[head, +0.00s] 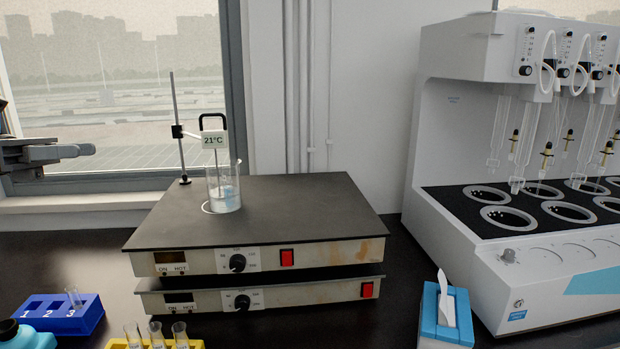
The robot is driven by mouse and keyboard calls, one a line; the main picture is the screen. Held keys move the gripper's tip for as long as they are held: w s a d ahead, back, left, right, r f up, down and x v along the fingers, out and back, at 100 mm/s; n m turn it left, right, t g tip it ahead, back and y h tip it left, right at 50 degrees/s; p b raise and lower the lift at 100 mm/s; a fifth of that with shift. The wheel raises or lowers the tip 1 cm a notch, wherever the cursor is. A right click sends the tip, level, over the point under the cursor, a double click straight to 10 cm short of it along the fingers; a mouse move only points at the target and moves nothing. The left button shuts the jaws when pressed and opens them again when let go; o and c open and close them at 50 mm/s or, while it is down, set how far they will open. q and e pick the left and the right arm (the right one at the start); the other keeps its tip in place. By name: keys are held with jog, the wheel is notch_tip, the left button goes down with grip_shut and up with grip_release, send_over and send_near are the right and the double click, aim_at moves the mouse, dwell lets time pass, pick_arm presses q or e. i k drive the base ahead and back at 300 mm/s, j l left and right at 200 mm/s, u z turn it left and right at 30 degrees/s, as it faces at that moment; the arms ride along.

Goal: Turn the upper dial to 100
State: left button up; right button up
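Two hotplates are stacked on the dark bench. The upper hotplate (320,255) has a black upper dial (237,263) on its front, with small scale marks around it that are too small to read. The lower hotplate (310,295) has a similar lower dial (242,302) just beneath. My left gripper (88,150) is at the left edge, in front of the window, well left of and above the upper dial and touching nothing visible. It is seen side-on, so its finger gap is unclear. My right gripper is out of view.
A beaker (224,188) with a 21°C display (213,141) stands on the upper hotplate. A blue rack (62,313) and a yellow tube rack (195,344) are in front left. A tissue box (430,318) and the distiller (425,190) are at right.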

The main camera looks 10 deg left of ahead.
aim_at(238, 262)
jog(key=k+l, duration=0.2)
jog(key=k, duration=0.3)
jog(key=k+l, duration=0.2)
jog(key=k, duration=0.3)
